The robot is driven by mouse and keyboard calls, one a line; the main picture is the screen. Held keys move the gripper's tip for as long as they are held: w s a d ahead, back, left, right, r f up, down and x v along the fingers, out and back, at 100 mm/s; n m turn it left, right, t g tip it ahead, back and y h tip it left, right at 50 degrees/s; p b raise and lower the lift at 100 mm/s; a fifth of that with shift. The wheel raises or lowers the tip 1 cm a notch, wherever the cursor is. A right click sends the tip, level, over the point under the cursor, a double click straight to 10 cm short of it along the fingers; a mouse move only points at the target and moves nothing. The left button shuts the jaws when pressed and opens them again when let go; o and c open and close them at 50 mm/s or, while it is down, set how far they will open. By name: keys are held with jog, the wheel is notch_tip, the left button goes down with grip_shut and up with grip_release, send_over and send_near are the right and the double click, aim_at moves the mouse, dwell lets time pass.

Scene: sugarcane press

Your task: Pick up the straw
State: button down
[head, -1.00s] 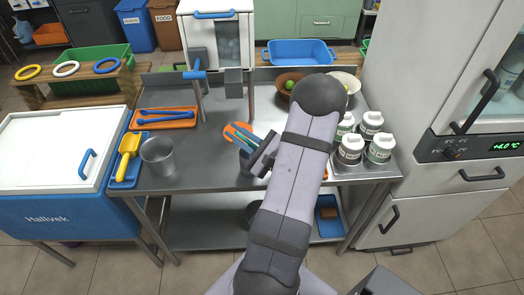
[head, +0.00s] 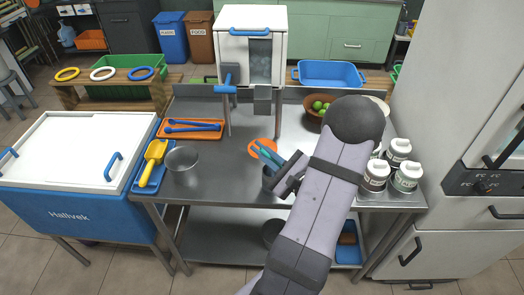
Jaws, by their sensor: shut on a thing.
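My gripper (head: 286,174) is at the right side of this holder, low over the table. It is shut on a straw (head: 294,158), whose teal upper end shows above the jaws. The lower end of that straw is hidden by the gripper and the holder, so I cannot tell whether it is still inside.
A metal cup (head: 183,168) and an orange tray (head: 163,129) are on the left. White jars (head: 406,178) stand on the right; a bowl of green fruit (head: 313,112) is behind my arm. The front-left tabletop (head: 225,185) is clear.

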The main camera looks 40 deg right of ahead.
jog(key=s+a+r+p, duration=0.2)
jog(key=s+a+r, duration=0.1)
jog(key=s, duration=0.1)
jog(key=shift+a, duration=0.4)
jog(key=s+a+r+p, duration=0.3)
jog(key=s+a+p, duration=0.1)
jog(key=p, duration=0.7)
jog(key=shift+s+a, duration=0.25)
jog(key=shift+a, duration=0.1)
jog(key=shift+r, duration=0.1)
